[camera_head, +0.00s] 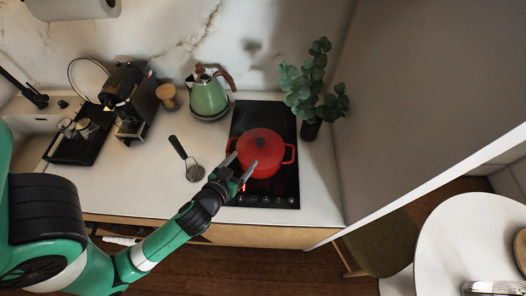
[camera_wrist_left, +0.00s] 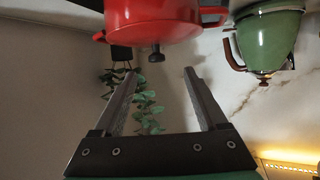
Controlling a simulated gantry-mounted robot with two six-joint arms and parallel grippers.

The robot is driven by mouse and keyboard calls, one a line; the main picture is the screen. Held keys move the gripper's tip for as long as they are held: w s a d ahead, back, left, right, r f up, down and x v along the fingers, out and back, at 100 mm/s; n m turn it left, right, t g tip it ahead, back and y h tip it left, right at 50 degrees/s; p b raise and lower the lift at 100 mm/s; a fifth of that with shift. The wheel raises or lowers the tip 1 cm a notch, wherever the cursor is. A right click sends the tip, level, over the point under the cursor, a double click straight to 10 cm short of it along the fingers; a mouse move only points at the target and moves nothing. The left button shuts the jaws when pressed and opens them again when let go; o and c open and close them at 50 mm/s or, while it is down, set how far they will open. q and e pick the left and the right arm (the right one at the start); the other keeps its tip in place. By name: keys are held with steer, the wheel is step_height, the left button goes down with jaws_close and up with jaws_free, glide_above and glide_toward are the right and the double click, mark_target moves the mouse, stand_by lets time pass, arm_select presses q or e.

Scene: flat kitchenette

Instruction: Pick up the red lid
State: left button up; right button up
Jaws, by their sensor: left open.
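The red lid (camera_head: 262,143) sits on a red pot (camera_head: 270,170) on the black hob. In the left wrist view, which looks upside down, the lid (camera_wrist_left: 157,33) is at the top, with its dark knob (camera_wrist_left: 157,54) pointing down in the picture. My left gripper (camera_head: 243,163) is at the front left of the pot in the head view. Its two fingers are spread and empty. In the left wrist view the knob lies beyond and between the fingertips (camera_wrist_left: 160,72), apart from them as far as I can tell. My right gripper is not in view.
The black hob (camera_head: 285,190) lies under the pot. A green kettle (camera_head: 208,98) stands behind it to the left, and a leafy plant (camera_head: 311,85) behind it to the right. A whisk-like utensil (camera_head: 193,170) lies left of the hob. A coffee machine (camera_head: 130,95) stands farther left.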

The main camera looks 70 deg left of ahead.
mark_target(258, 144)
arm_select(q)
steer(key=x, duration=0.6)
steer(key=shift+w+a+r+p, duration=0.2)
steer(key=shift+w+p, duration=0.1)
steer(key=shift+w, duration=0.1)
steer(key=x, duration=0.5)
steer(key=shift+w+d+r, duration=0.1)
steer(key=shift+w, duration=0.2)
jaws_close()
